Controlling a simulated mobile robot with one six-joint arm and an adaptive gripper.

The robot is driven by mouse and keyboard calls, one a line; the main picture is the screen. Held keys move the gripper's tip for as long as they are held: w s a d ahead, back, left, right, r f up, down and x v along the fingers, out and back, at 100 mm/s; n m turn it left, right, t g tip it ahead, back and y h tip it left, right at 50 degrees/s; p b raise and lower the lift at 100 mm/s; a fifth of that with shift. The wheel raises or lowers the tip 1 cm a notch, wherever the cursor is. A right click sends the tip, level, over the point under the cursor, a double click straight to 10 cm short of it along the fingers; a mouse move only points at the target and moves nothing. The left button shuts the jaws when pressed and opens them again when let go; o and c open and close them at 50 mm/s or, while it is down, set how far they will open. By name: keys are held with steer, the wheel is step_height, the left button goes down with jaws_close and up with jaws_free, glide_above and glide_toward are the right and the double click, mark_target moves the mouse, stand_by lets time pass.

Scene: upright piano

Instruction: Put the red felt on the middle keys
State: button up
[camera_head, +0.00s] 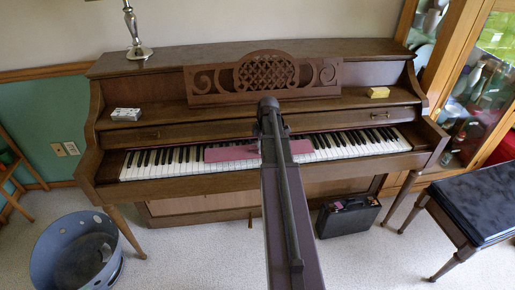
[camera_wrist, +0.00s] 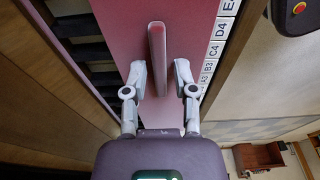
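The red felt (camera_head: 231,153) is a long flat pinkish-red strip lying across the middle of the keyboard (camera_head: 165,161). My arm hides its centre in the head view. In the wrist view the felt (camera_wrist: 115,22) fills the middle, with a raised red ridge (camera_wrist: 157,50) standing on it. My gripper (camera_wrist: 160,75) is open, with one finger on each side of the ridge's near end and visible gaps between. The head view hides my fingertips behind the arm. White keys labelled E4, D4, C4, B3 and A3 (camera_wrist: 210,52) show along the felt's right edge.
The music stand (camera_head: 265,77) rises behind the keyboard. A yellow block (camera_head: 378,92) and a small white stack (camera_head: 126,114) sit on the piano shelf. A bench (camera_head: 480,205), black case (camera_head: 347,217) and blue bin (camera_head: 78,252) stand around the piano.

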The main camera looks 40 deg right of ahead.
steer(key=shift+r, duration=0.15)
stand_by(0.3)
step_height(320, 180, up, 12)
steer(key=d+p, duration=0.1)
steer(key=p, duration=1.1)
steer(key=shift+s+d, duration=0.25)
steer(key=shift+s, duration=0.2)
steer(key=shift+a, duration=0.15)
steer(key=s+a+m, duration=0.1)
steer(key=a+m, duration=0.3)
steer(key=a, duration=0.9)
steer(key=s+a+m+h, duration=0.1)
steer(key=s+a+m, duration=0.1)
steer(key=a, duration=1.1)
steer(key=s+a+m+g, duration=0.1)
steer(key=a+m, duration=0.4)
steer(key=a, duration=0.8)
steer(key=shift+s+f+m+h, duration=0.2)
steer(key=shift+s+m+h, duration=0.1)
steer(key=shift+s, duration=0.2)
steer(key=shift+c, duration=0.3)
